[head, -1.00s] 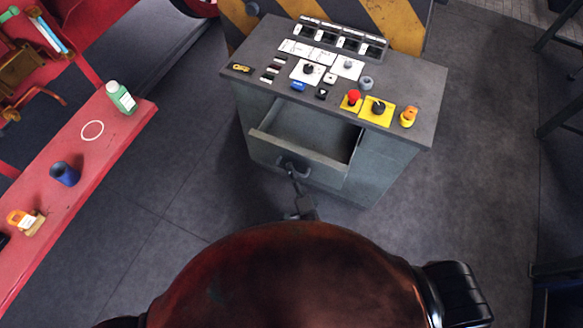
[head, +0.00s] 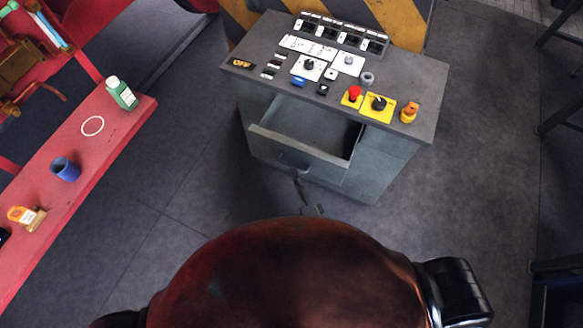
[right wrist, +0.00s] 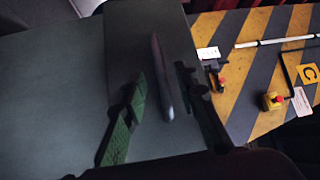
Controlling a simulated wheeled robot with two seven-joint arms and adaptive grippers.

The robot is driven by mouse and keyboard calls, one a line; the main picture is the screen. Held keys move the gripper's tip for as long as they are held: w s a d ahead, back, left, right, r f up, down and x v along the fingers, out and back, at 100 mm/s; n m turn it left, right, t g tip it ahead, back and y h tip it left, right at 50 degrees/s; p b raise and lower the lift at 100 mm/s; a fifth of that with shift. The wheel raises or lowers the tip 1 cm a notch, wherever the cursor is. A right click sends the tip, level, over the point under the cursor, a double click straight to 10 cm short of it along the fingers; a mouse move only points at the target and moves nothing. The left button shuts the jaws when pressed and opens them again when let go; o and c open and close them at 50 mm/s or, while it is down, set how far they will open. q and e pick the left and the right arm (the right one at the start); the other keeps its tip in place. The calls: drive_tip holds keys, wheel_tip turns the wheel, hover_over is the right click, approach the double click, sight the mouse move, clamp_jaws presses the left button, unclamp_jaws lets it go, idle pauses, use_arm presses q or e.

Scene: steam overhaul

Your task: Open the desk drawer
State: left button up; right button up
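The grey desk (head: 400,160) stands ahead in the head view. Its drawer (head: 298,146) is pulled out, and its empty-looking inside shows. The dark drawer handle (head: 290,160) is on the drawer front. My right gripper (head: 298,175) is just in front of the handle, small and partly blurred there. In the right wrist view the right gripper (right wrist: 160,80) has its fingers apart, with the handle bar (right wrist: 161,75) between them and gaps visible on both sides. My left gripper is not in view.
The desk top carries switches, a red button (head: 354,93) and knobs. A red bench (head: 100,155) at left holds a green bottle (head: 121,93), a blue cup (head: 66,169) and an orange-labelled item (head: 24,215). Floor between bench and desk is clear.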

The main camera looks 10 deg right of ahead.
drive_tip(key=r+v, duration=0.1)
drive_tip(key=v, duration=0.6)
drive_tip(key=shift+s+f, duration=0.2)
drive_tip(key=shift+f, duration=0.35)
drive_tip(key=s+d+f+n+g, duration=0.3)
drive_tip(key=s+d+f, duration=0.1)
drive_tip(key=f, duration=0.7)
drive_tip(key=s+d+f+n+g+h, duration=0.1)
drive_tip(key=s+d+f+n+g, duration=0.25)
drive_tip(key=f, duration=0.75)
drive_tip(key=s+d+f+n+g, duration=0.3)
drive_tip(key=s+f+n+g, duration=0.15)
drive_tip(key=f, duration=0.65)
drive_tip(key=s+d+f+n+g+h, duration=0.1)
drive_tip(key=s+d+f, duration=0.3)
drive_tip(key=s, duration=0.4)
drive_tip(key=s+d+f+n+g+h, duration=0.1)
drive_tip(key=s+d+f+n+g, duration=0.1)
drive_tip(key=s, duration=0.7)
drive_tip(key=s+d+f+n+g+h, duration=0.1)
drive_tip(key=s+d+f+g, duration=0.3)
drive_tip(key=s, duration=0.5)
wheel_tip(320, 180, down, 4)
drive_tip(key=d, duration=0.2)
drive_tip(key=shift+d+r+n, duration=0.2)
drive_tip(key=shift+d+n, duration=0.1)
drive_tip(key=shift+d, duration=0.1)
